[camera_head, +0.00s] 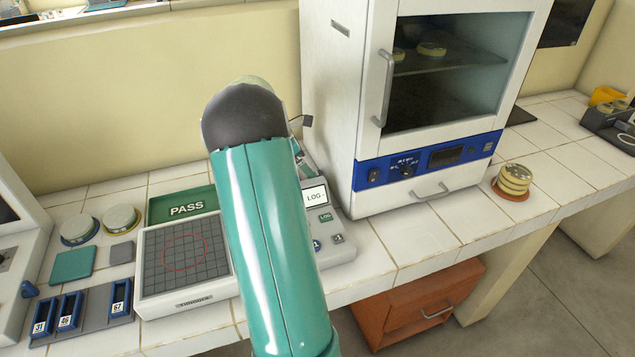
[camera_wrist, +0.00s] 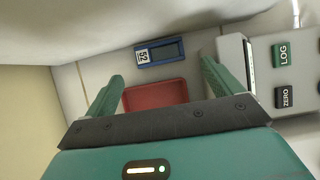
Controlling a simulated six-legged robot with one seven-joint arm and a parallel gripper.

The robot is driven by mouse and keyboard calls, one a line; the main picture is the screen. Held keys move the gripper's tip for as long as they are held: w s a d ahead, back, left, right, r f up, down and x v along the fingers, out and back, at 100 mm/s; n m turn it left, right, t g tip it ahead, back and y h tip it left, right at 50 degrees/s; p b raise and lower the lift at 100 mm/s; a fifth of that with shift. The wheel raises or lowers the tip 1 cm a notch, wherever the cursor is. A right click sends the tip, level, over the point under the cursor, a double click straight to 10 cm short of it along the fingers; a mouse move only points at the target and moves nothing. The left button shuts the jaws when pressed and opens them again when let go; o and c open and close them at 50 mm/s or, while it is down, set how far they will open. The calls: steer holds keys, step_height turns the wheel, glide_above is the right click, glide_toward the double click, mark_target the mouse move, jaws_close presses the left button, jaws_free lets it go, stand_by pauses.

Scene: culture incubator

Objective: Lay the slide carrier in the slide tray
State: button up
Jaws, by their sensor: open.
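A blue slide carrier (camera_wrist: 170,50) labelled 52 lies on the white tiles in the wrist view, just beyond my fingertips. My gripper (camera_wrist: 161,75) is open and empty, with one green finger to each side of a red tray. The carrier is apart from both fingers. In the head view, a dark grey slide tray (camera_head: 95,330) at the lower left holds blue carriers labelled 37 (camera_head: 45,315), 46 (camera_head: 68,311) and 67 (camera_head: 121,297). There is a bare gap between 46 and 67. My arm hides the gripper and carrier 52 in the head view.
The red tray (camera_wrist: 155,95) lies between my fingers. A grey device with LOG and ZERO buttons (camera_wrist: 283,75) stands close to the right finger. The head view shows a gridded plate (camera_head: 185,257), a green PASS tray (camera_head: 182,206) and a white incubator (camera_head: 335,100).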

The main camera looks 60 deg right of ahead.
steer(key=x, duration=0.8)
steer(key=shift+w+f, duration=0.15)
steer(key=shift+f, duration=0.1)
steer(key=c, duration=0.8)
steer(key=shift+r, duration=0.1)
steer(key=shift+c, duration=0.2)
steer(key=shift+w+a+r, duration=0.1)
steer(key=shift+w+r, duration=0.1)
steer(key=shift+r, duration=0.35)
step_height(320, 180, up, 11)
steer(key=w+a, duration=1.3)
steer(key=a, duration=0.1)
steer(key=shift+w+f, duration=0.4)
